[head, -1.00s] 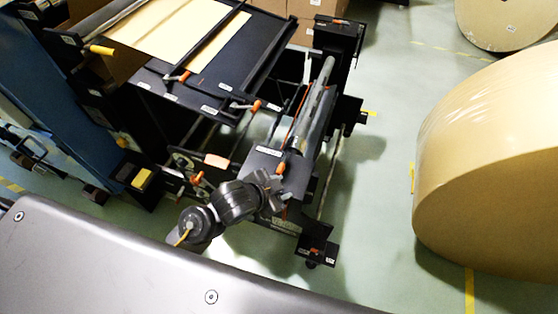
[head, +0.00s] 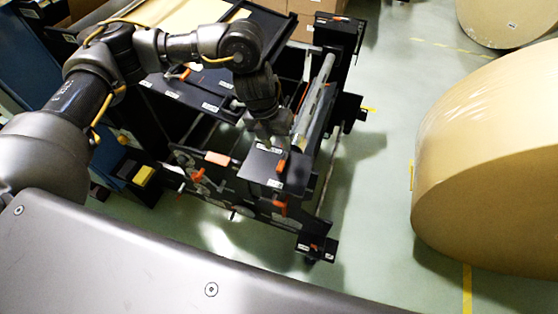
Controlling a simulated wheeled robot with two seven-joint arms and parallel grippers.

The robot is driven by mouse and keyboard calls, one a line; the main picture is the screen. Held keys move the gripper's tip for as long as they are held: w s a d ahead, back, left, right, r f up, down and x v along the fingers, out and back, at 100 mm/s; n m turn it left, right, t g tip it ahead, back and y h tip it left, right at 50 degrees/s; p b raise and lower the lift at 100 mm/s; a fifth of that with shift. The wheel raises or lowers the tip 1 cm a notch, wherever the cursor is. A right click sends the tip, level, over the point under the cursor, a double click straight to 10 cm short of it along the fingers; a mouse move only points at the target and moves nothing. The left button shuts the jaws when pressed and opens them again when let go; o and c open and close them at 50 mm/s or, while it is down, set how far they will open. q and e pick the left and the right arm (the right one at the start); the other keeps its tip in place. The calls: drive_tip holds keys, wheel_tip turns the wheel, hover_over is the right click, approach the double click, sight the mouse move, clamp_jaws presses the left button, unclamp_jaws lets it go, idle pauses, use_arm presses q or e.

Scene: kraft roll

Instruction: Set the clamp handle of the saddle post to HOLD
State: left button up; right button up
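The saddle post (head: 262,167) is a black stand at the front of the dark machine frame, carrying a grey roller (head: 318,95). Several orange handles show on and around it. One orange handle (head: 282,167) stands on its top plate, and another (head: 280,208) is on its front face. Which one is the clamp handle, and the label text, are too small to tell. My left gripper (head: 268,144) points down just above and behind the top plate, close to the upper handle. Its fingertips are blurred against the dark parts, so contact and opening are unclear. My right gripper is out of view.
A dark tray table (head: 210,90) with brown sheet lies behind, partly under my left arm. A large kraft roll (head: 490,170) stands at the right. Green floor between post and roll is free.

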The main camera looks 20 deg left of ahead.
sight(280, 165)
use_arm(q)
drive_tip(key=shift+y, duration=0.3)
drive_tip(key=f+p, duration=0.1)
drive_tip(key=f, duration=0.2)
drive_tip(key=f+p, duration=0.1)
drive_tip(key=f, duration=0.2)
drive_tip(key=f+p, duration=0.1)
drive_tip(key=f, duration=0.2)
drive_tip(key=shift+w+d+p, duration=0.1)
drive_tip(key=shift+d+p, duration=0.2)
drive_tip(key=shift+p, duration=0.1)
drive_tip(key=shift+f, duration=0.5)
clamp_jaws()
